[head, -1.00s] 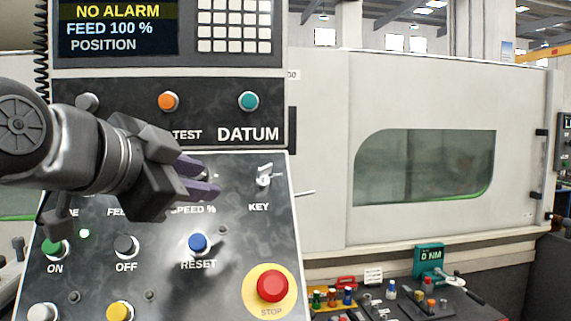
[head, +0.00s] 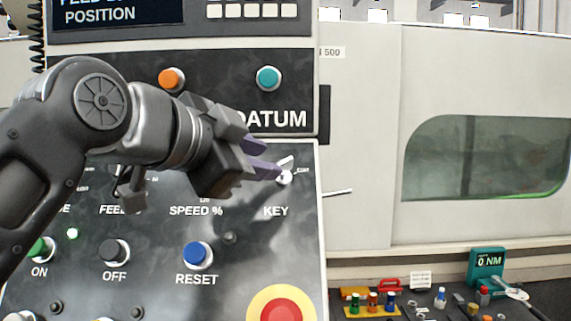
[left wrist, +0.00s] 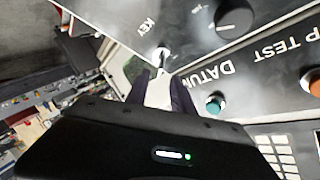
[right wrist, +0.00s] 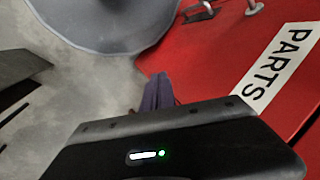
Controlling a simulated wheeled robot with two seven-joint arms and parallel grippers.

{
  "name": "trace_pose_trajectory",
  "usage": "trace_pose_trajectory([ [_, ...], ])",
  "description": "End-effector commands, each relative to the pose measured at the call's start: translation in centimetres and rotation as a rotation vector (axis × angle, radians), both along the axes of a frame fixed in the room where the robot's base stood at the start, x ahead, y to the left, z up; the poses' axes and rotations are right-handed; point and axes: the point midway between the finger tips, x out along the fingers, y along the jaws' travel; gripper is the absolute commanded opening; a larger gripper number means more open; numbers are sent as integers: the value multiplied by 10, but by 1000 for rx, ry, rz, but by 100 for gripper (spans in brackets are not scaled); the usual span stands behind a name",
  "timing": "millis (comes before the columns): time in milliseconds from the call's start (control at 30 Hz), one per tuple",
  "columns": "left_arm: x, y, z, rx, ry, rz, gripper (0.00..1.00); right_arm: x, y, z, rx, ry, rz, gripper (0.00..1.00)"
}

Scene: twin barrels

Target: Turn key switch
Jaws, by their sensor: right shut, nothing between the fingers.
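The key switch (head: 285,177) is a small silver-white switch above the KEY label on the dark control panel (head: 235,235). It also shows in the left wrist view (left wrist: 161,54), just ahead of the fingertips. My left gripper (head: 273,163) is open, its two purple fingers apart and their tips at the key switch, partly covering it in the head view. In the left wrist view the gap between the fingers (left wrist: 158,84) lines up with the key; whether they touch it I cannot tell. My right gripper (right wrist: 158,84) is shut and empty, away from the panel.
A teal DATUM button (head: 268,78) and an orange button (head: 172,79) sit above the key. A blue RESET button (head: 197,254) and a red stop button (head: 281,311) lie below. A red surface with a PARTS label (right wrist: 277,66) is near my right gripper.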

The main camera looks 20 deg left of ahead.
Motion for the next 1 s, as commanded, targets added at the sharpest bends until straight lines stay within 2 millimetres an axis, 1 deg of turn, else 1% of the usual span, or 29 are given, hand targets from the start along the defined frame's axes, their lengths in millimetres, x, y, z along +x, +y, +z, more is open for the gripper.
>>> trace_pose_trajectory([
  [167,20,-2,-5,-1,3,0,29,0,0,6,-1,1,-1,0],
  [400,56,-5,-15,-1,3,0,29,-1,-1,14,-4,5,-2,0],
  [500,65,-6,-18,0,1,0,29,-2,-1,16,-5,6,-2,0],
  [633,70,-6,-20,0,0,0,29,-2,-1,16,-5,7,-2,0],
  [833,70,-6,-21,0,-1,-1,29,-2,-1,16,-5,7,-2,0],
  [867,70,-7,-21,0,-1,-1,28,-2,-1,16,-5,7,-2,0],
  [1000,70,-6,-20,0,0,0,17,-2,-1,16,-5,7,-2,0],
])
